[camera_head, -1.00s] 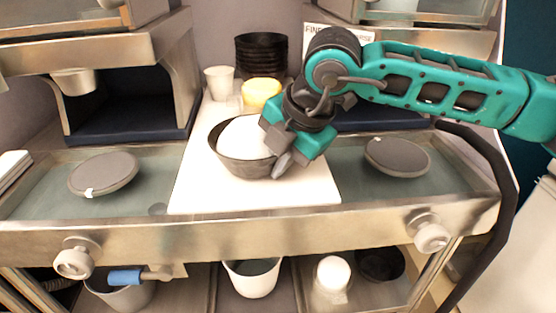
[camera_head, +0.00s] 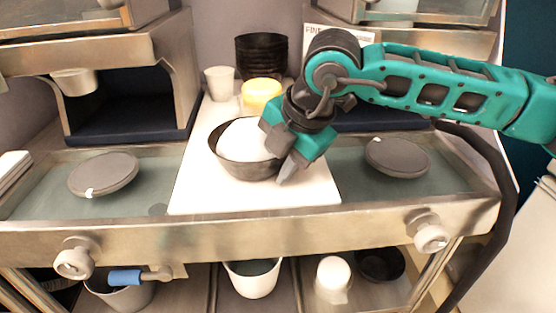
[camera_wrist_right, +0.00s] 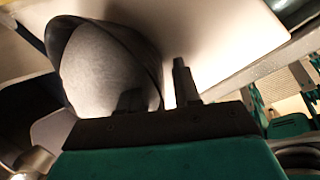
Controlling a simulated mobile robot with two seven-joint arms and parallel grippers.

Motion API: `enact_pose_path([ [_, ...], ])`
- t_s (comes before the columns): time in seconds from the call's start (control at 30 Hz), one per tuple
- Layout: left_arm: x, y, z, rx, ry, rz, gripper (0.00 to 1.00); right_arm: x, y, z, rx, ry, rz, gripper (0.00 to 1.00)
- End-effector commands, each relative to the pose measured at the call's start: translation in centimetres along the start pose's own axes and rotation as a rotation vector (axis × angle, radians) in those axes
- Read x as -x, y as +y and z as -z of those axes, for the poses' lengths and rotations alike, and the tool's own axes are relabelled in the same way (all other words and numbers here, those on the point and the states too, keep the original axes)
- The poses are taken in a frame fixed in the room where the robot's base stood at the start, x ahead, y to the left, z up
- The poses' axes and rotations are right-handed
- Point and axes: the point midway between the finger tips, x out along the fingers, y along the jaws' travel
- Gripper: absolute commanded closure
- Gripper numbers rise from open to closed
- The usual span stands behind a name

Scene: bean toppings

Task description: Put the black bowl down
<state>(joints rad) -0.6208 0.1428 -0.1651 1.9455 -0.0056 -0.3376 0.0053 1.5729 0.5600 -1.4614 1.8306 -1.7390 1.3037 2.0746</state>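The black bowl (camera_head: 240,168) sits upright on the white board (camera_head: 195,195), with a rounded white mass (camera_head: 240,138) in it. My right gripper (camera_head: 279,167) is at the bowl's right rim, pointing down. In the right wrist view, the gripper (camera_wrist_right: 156,82) has one finger over the inside of the bowl (camera_wrist_right: 148,48) and one outside, with a small gap between the outer finger and the wall. It looks open around the rim. The inner finger is hidden in the head view. My left gripper is out of view.
Behind the bowl stand a yellow-topped container (camera_head: 262,92), a white cup (camera_head: 220,82) and stacked black bowls (camera_head: 262,55). Dark round lids lie left (camera_head: 103,174) and right (camera_head: 397,157). The board's front left is clear.

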Motion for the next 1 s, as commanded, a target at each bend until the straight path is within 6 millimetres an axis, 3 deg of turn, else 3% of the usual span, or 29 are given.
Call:
enact_pose_path([
  [0.5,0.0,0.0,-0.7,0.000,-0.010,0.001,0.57,10.3,0.1,0.0,0.000,-0.003,-0.005,0.68],
  [0.7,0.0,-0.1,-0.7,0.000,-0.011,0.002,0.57,11.8,0.1,0.0,0.001,-0.001,-0.003,0.68],
  [1.0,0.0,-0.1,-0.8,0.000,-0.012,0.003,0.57,12.0,0.0,0.0,0.001,-0.001,-0.002,0.68],
])
